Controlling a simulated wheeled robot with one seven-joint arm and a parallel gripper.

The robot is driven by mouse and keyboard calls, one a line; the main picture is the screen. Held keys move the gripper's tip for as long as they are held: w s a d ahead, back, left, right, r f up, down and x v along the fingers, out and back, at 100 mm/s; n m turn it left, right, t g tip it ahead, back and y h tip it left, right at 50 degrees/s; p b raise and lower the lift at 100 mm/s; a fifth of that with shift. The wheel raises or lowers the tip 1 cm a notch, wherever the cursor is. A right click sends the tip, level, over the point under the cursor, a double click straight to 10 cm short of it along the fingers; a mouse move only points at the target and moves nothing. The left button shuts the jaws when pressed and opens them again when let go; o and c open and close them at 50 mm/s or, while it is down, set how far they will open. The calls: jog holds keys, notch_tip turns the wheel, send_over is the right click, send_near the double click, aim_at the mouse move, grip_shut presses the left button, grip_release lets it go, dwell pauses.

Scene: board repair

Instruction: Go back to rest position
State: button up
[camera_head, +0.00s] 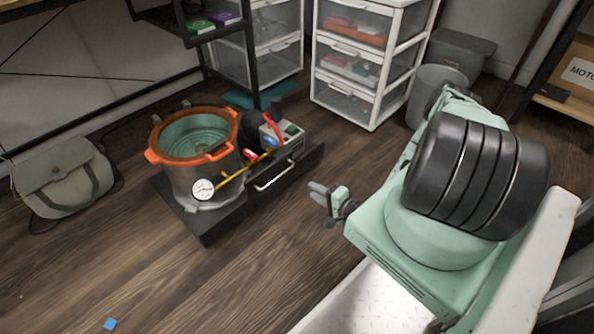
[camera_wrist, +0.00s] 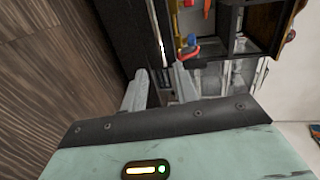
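My gripper (camera_head: 314,191) is at the middle of the head view, in the air to the right of the black platform (camera_head: 215,226) and its metal handle (camera_head: 275,175). In the wrist view, my gripper (camera_wrist: 158,78) shows two grey fingers with a gap between them. It is open, and nothing is visible between the fingers. My green arm is folded at the right of the head view and hides part of the floor behind it.
On the platform stand a metal pot (camera_head: 196,178) with an orange rim, a gauge (camera_head: 203,189) and a pump (camera_head: 283,134). White drawers (camera_head: 370,107) and a grey bin (camera_head: 428,88) stand behind. A bag (camera_head: 66,180) lies left.

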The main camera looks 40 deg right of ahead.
jog(key=w+a+r+n+g+y+p, duration=0.1)
jog(key=w+a+r+n+g+y, duration=0.3)
jog(key=w+r+n+g, duration=0.55)
jog(key=s+a+r+n+g+h+p, duration=0.1)
jog(key=a+r+n+g+h, duration=0.2)
jog(key=a+r+n, duration=0.85)
jog(key=s+a+r+n+g+h+p, duration=0.1)
jog(key=s+a+r, duration=0.4)
jog(key=s+r, duration=0.25)
jog(key=s+a+r+n+g, duration=0.1)
jog(key=s+a+r+n, duration=0.1)
jog(key=s+a+r, duration=0.45)
jog(key=s+a+r+n+g+h+p, duration=0.1)
jog(key=s+a+r, duration=0.2)
jog(key=s+r, duration=0.55)
notch_tip(320, 180, up, 36)
jog(key=s+p, duration=0.1)
jog(key=p, duration=3.6)
jog(key=shift+d+r, duration=0.15)
